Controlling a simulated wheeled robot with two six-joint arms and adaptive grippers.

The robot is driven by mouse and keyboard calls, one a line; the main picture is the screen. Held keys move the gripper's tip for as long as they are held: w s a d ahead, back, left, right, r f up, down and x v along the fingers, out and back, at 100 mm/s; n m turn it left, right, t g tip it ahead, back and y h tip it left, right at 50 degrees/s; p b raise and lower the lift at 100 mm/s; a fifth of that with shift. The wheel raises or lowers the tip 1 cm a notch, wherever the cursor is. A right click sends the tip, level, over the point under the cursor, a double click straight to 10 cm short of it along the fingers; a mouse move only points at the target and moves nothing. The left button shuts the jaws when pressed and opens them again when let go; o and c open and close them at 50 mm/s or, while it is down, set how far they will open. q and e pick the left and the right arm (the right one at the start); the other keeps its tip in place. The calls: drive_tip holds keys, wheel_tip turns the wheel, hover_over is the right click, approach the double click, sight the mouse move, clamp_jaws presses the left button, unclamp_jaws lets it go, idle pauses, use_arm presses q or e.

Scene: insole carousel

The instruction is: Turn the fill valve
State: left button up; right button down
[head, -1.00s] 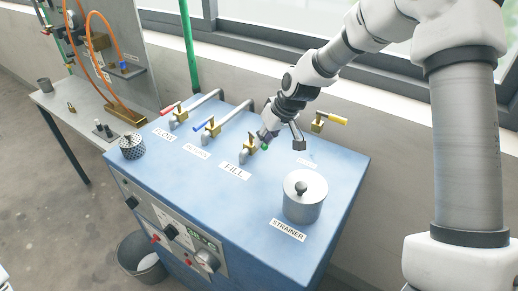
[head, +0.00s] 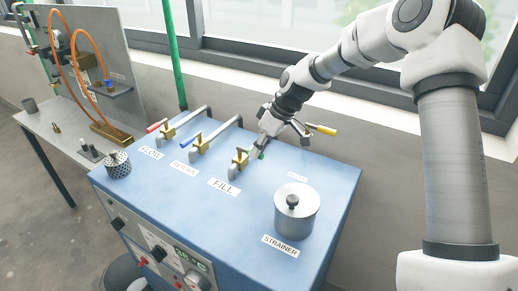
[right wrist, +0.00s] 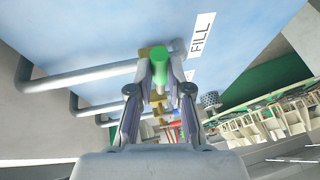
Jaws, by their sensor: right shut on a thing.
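The fill valve (head: 239,160) is a brass body on a grey pipe behind the FILL label (head: 224,187), on the blue machine top. Its green handle (right wrist: 160,68) sits between my right gripper's fingers in the right wrist view. In the head view only a bit of the green handle (head: 260,155) shows beside the fingers. My right gripper (head: 256,151) is shut on the green handle, close beside the brass body. The fingers hide much of the handle in the head view. My left gripper is not in view.
Red-handled (head: 155,126) and blue-handled (head: 188,142) valves stand left of the fill valve. A steel strainer pot (head: 296,212) stands at the front right. The window wall is close behind.

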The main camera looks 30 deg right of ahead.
drive_tip(key=c, duration=1.1)
unclamp_jaws()
drive_tip(key=shift+w, duration=0.15)
drive_tip(key=v, duration=1.1)
drive_tip(key=shift+r, duration=0.35)
drive_tip(key=shift+d, duration=0.15)
